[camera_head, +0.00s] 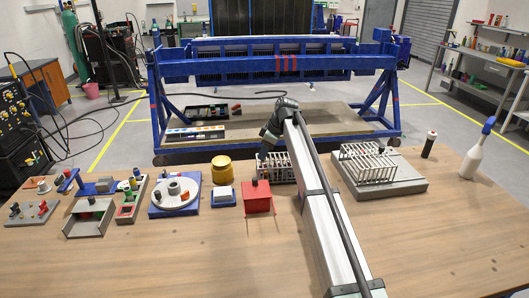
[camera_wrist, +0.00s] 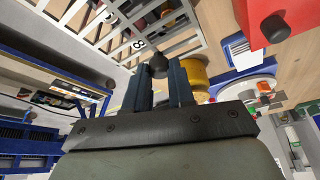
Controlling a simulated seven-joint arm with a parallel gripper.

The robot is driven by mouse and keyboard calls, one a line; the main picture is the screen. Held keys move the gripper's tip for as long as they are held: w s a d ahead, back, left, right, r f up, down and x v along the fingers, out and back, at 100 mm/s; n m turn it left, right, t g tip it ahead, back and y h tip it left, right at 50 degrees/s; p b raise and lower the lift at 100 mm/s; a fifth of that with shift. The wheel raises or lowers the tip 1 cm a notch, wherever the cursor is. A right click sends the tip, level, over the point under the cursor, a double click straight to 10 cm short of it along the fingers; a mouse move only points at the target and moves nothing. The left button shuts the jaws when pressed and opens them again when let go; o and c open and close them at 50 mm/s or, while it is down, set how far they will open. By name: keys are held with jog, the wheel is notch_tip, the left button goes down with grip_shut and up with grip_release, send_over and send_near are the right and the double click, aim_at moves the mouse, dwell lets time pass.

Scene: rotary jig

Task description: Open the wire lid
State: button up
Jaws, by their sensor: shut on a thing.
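The white wire lid (camera_wrist: 124,46) fills the upper left of the wrist view as a grid of bars. A dark round knob (camera_wrist: 158,66) shows by the lid's edge, between the tips of my gripper (camera_wrist: 160,82), which is shut on it. In the head view a white wire grid (camera_head: 281,170) shows left of my arm, and another wire frame (camera_head: 368,164) stands over a grey base (camera_head: 405,182) to the right. My arm crosses between them and hides how they join.
A red box (camera_head: 257,197) with a dark knob, a yellow cylinder (camera_head: 222,169) and a round grey turntable (camera_head: 175,193) stand to the left. A dark cylinder (camera_head: 429,144) and a spray bottle (camera_head: 477,155) stand to the right. The right front of the table is clear.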

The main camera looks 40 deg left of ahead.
grip_shut()
jog(key=w+d, duration=0.9)
jog(key=d, duration=0.1)
jog(key=shift+w+d, duration=0.35)
jog(key=shift+w, duration=0.05)
jog(key=o, duration=0.7)
grip_release()
jog(key=shift+r, duration=0.1)
jog(key=v, duration=1.3)
jog(key=shift+d+r, duration=0.2)
jog(key=shift+r, duration=0.1)
